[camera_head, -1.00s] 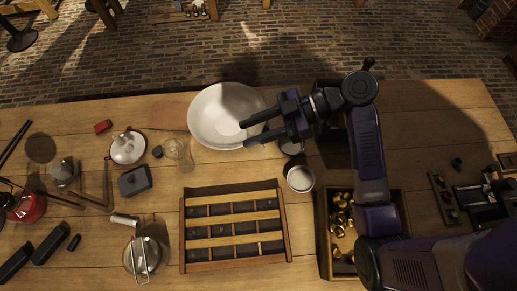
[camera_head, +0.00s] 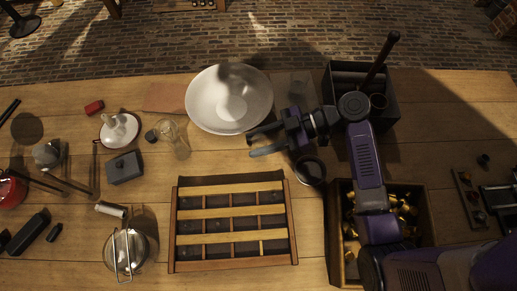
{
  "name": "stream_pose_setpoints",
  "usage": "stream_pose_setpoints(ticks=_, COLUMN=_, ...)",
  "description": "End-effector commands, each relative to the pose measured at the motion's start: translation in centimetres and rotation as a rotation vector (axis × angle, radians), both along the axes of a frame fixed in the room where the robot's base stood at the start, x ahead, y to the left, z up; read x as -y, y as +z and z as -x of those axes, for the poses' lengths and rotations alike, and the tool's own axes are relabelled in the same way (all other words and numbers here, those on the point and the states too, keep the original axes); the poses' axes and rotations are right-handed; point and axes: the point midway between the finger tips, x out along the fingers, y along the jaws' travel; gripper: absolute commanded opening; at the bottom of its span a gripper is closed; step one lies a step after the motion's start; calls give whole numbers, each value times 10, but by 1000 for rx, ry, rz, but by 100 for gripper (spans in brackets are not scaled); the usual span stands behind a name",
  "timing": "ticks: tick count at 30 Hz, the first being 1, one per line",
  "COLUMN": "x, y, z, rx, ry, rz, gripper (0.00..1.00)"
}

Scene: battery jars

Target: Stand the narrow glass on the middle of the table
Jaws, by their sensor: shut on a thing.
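My gripper (camera_head: 258,146) is over the table between the white bowl and the slotted wooden rack, its fingers pointing left. It is shut on what seems to be the narrow glass. The clear glass hardly shows between the dark fingers, so I cannot tell its outline, its tilt or its height over the table. A further clear glass vessel (camera_head: 180,147) is left of the gripper, below the bowl. The wooden table (camera_head: 225,157) has a bare strip under the gripper.
The white bowl (camera_head: 202,112) is behind the gripper. The slotted rack (camera_head: 183,267) lies in front. A dark-rimmed round cup (camera_head: 310,171) is close to the gripper's right. A box of brass pieces (camera_head: 341,268) and a black crate (camera_head: 391,111) stand further right.

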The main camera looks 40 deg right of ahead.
Motion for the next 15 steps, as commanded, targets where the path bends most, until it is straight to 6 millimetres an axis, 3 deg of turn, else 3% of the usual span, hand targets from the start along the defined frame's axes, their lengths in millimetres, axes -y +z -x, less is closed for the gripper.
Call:
stream_pose_setpoints(ticks=9, x=0, y=-41, z=0, rx=0, ry=1, rz=-1, gripper=0)
stream_pose_setpoints(ticks=15, x=0, y=-40, z=0, rx=1, ry=0, rz=0, gripper=0)
